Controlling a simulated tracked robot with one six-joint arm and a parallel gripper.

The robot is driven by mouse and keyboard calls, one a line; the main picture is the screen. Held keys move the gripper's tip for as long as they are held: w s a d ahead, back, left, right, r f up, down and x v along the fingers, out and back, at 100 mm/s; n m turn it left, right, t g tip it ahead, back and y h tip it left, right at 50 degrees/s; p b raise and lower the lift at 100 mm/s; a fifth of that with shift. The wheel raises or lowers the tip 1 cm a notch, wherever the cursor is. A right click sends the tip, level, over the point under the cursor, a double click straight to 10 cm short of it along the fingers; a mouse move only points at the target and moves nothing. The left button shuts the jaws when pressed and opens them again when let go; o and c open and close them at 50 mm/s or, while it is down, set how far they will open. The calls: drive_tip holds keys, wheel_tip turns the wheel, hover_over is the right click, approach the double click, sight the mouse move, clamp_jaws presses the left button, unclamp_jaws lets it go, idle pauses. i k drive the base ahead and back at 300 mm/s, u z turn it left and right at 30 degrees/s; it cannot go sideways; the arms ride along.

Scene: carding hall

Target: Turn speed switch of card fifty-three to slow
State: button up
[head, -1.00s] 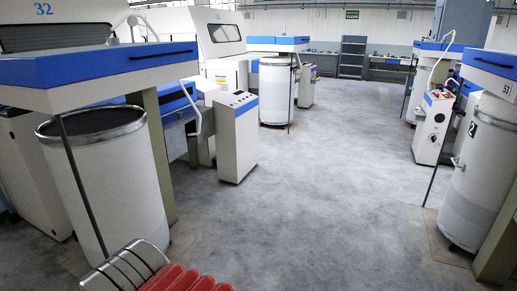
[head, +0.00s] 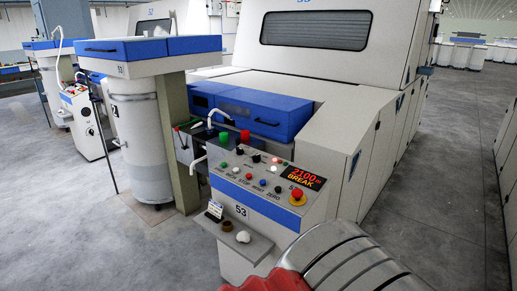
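The control panel of card fifty-three (head: 262,182) stands close ahead in the middle of the head view, with 53 on its front. It carries several buttons and knobs in rows, including black knobs (head: 256,158). I cannot tell which is the speed switch or how it is set, as the lettering there is too small. A lit display (head: 303,178) reads BREAK under some digits. My gripper's fingertips do not show.
A small shelf (head: 249,246) holding a white knob-like object juts from the panel's front. A green post and a white can (head: 136,135) stand left of it. The card's large body (head: 320,40) rises behind. Floor (head: 430,235) is open at right and front left.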

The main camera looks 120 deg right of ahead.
sight(240, 151)
drive_tip(key=z, duration=3.7)
drive_tip(key=i, duration=1.65)
